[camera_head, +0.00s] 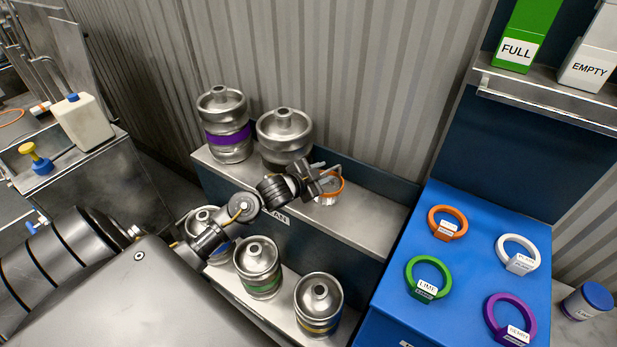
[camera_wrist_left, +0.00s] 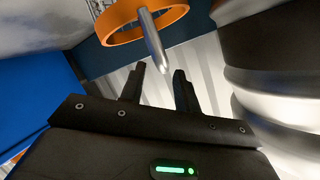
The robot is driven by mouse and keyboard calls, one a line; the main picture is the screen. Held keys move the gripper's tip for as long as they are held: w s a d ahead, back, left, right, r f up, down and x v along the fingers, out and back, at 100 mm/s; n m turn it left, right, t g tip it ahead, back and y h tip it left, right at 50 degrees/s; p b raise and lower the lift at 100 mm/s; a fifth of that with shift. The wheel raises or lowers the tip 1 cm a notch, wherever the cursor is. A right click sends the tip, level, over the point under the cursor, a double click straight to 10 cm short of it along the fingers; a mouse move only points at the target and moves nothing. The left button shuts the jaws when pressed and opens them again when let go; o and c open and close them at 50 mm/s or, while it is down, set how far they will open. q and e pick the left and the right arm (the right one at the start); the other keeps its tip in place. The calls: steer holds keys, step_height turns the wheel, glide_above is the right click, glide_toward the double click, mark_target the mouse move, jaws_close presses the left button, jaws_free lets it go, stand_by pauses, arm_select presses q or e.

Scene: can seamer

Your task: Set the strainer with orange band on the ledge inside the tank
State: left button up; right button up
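The strainer with the orange band (camera_head: 330,193) sits on the upper steel shelf, right of a plain keg. Its orange band (camera_wrist_left: 122,22) and metal handle (camera_wrist_left: 154,45) show at the top of the left wrist view. My left gripper (camera_head: 322,178) is at the strainer in the head view and partly covers it. In the left wrist view its two fingers (camera_wrist_left: 160,76) are apart, and the handle's end points at the gap between the fingertips. I cannot tell whether they touch it. My right gripper is not in view. I cannot clearly identify the tank or its inner ledge.
A purple-banded keg (camera_head: 228,126) and a plain keg (camera_head: 285,137) stand close left of the strainer. Several kegs stand on the lower shelf, including a green-banded one (camera_head: 258,268). The upper shelf (camera_head: 370,216) is bare at right. A blue table (camera_head: 465,270) holds colored rings.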

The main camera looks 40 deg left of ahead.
arm_select(q)
steer(key=v, duration=1)
